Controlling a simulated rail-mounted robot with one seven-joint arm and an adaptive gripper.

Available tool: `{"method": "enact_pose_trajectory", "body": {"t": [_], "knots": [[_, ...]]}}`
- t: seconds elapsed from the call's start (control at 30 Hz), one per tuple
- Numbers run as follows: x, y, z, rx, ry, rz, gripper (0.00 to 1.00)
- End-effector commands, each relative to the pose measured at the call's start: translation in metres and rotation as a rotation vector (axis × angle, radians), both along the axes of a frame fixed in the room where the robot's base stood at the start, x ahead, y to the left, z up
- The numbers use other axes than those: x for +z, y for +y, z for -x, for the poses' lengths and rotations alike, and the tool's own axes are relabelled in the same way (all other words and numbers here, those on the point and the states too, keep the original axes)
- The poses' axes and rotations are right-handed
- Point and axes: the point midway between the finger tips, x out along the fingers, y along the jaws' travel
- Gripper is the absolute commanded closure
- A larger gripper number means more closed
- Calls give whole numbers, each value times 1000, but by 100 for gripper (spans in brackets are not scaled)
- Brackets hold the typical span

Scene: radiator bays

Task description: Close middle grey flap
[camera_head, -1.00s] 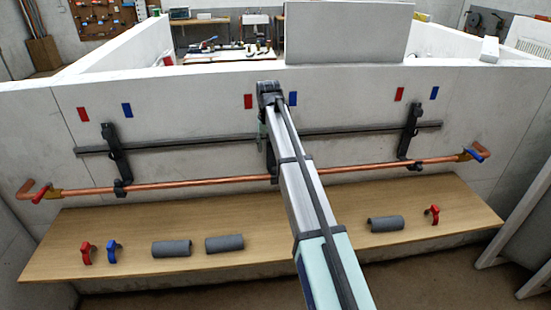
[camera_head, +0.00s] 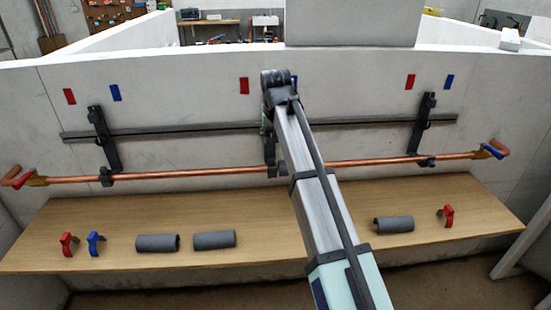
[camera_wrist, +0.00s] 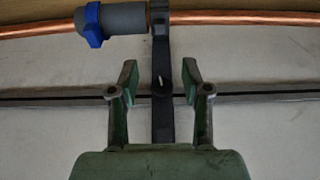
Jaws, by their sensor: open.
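The middle bracket (camera_wrist: 162,112) is a dark grey upright bar in the wrist view, with a clamp-like head (camera_wrist: 159,20) at the copper pipe (camera_wrist: 235,18). I cannot tell which part is the flap or whether it is open. A grey sleeve (camera_wrist: 126,19) with a blue clip (camera_wrist: 91,24) sits on the pipe left of the head. My gripper (camera_wrist: 159,72) is open and empty, one finger on each side of the bar, below the pipe in the picture. Contact is unclear. In the head view my arm hides most of the middle bracket (camera_head: 270,150).
A left bracket (camera_head: 103,138) and right bracket (camera_head: 421,124) hold the pipe, with a dark rail (camera_head: 185,130) behind. On the wooden shelf (camera_head: 330,253) lie several grey sleeves (camera_head: 157,243), red clips (camera_head: 67,244) and a blue clip (camera_head: 95,244). Red and blue patches mark the wall.

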Motion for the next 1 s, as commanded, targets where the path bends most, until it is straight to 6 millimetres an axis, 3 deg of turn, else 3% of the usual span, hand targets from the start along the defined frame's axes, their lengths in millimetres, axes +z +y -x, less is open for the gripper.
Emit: {"method": "enact_pose_trajectory", "body": {"t": [0.53,0.7,1.0], "knots": [[-95,6,-39,0,3,0,52],[-113,8,-46,0,2,0,52],[-122,8,-50,0,0,-1,52]]}}
